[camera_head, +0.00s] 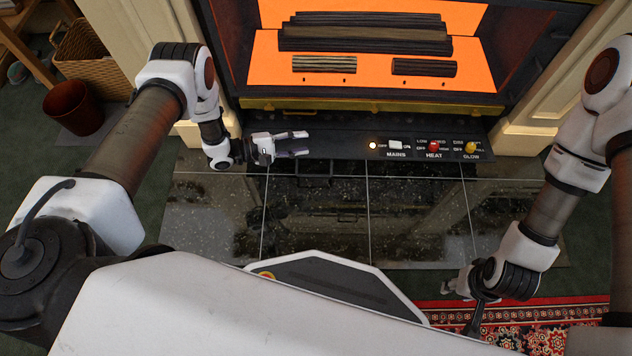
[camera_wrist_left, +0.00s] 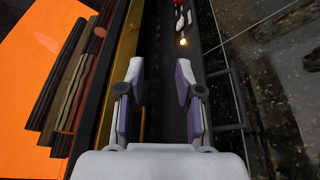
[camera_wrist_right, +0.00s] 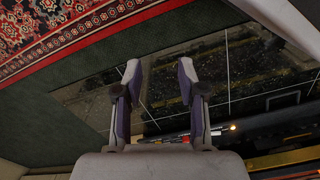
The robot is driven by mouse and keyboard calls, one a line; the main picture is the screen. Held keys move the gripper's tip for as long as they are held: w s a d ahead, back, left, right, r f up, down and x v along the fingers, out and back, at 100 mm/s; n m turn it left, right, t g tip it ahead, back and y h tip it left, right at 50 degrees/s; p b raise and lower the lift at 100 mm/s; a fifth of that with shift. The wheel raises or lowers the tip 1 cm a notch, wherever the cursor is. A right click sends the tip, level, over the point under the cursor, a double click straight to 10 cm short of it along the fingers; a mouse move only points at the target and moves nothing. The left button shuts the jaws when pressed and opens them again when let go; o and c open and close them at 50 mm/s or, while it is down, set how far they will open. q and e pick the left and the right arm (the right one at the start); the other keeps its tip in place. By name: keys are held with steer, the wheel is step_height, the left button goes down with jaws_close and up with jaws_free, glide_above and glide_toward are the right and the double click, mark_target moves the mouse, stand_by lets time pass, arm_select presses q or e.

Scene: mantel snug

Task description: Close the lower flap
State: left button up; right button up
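A dark panel strip (camera_head: 340,146), which looks like the lower flap, runs along the bottom of the fire below a gold bar. It carries the labelled switches, and a dark handle (camera_head: 314,178) juts from its front edge; the handle also shows in the left wrist view (camera_wrist_left: 238,100). The strip appears to lie folded out, but its exact angle is hard to tell. My left gripper (camera_head: 302,144) is open and empty over the strip's left part, above and behind the handle. My right gripper (camera_head: 447,288) is low at the right near the rug, open and empty in its wrist view (camera_wrist_right: 159,75).
A lit lamp, white mains switch (camera_head: 395,145), red heat knob (camera_head: 433,147) and yellow glow knob (camera_head: 471,148) stand on the strip's right. Glossy black hearth tiles (camera_head: 400,215) lie clear in front. A patterned rug (camera_head: 540,315), wicker basket (camera_head: 85,55) and brown bin (camera_head: 72,106) are nearby.

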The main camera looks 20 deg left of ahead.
arm_select(q)
step_height(320, 180, down, 10)
steer(key=a+b, duration=0.2)
steer(key=b, duration=0.5)
glide_toward(313, 175)
steer(key=shift+w+d+f+n+y, duration=0.15)
steer(key=shift+w+d+n+y, duration=0.2)
steer(key=shift+w+d, duration=0.6)
steer(key=shift+s+f, duration=0.15)
steer(key=shift+f, duration=0.1)
steer(key=shift+d, duration=0.25)
steer(key=b+x, duration=0.3)
steer(key=x, duration=0.3)
steer(key=shift+f, duration=0.15)
steer(key=shift+w+d, duration=0.35)
steer(key=shift+d, duration=0.1)
jaws_close()
arm_select(e)
step_height(313, 175, down, 14)
steer(key=w, duration=0.1)
steer(key=shift+w+f, duration=0.2)
